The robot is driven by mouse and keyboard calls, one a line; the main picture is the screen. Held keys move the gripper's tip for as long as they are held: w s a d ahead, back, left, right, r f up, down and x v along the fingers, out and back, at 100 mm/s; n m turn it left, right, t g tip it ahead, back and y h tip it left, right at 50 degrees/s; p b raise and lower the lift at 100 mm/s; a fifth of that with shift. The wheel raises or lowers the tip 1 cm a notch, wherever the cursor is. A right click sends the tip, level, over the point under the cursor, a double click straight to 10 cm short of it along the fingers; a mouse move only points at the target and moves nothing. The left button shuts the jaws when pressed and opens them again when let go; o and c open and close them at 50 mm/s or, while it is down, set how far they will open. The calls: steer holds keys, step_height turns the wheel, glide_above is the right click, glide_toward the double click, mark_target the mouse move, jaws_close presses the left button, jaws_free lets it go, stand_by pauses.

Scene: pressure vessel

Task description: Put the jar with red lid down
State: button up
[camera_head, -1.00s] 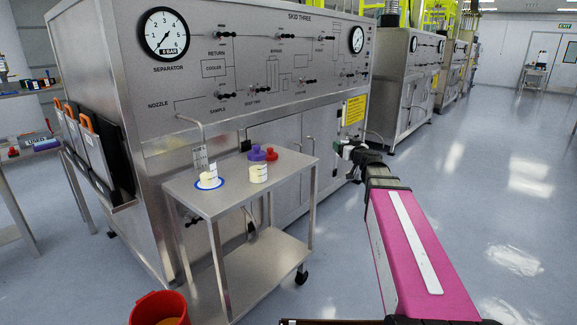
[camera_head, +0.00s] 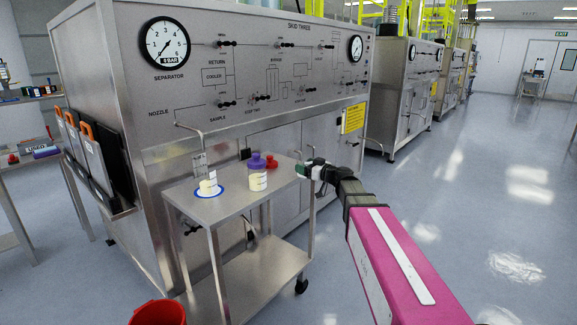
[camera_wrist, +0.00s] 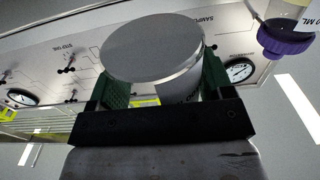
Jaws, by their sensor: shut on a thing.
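That bottle also shows in the wrist view (camera_wrist: 287,32).
A small cream container (camera_head: 208,187) stands on a blue-ringed spot at the trolley's left. The front of the trolley top is bare. The steel skid panel (camera_head: 250,80) rises right behind. A red bin (camera_head: 158,314) is on the floor in front.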

steer(key=x, duration=0.9)
steer(key=shift+w+a+f, duration=0.25)
steer(key=shift+w+a, duration=0.05)
steer(key=shift+s+d+f, duration=0.1)
steer(key=shift+d+f, duration=0.05)
steer(key=shift+f, duration=0.4)
steer(key=o, duration=1)
steer(key=shift+f, duration=0.15)
steer(key=shift+c, duration=0.2)
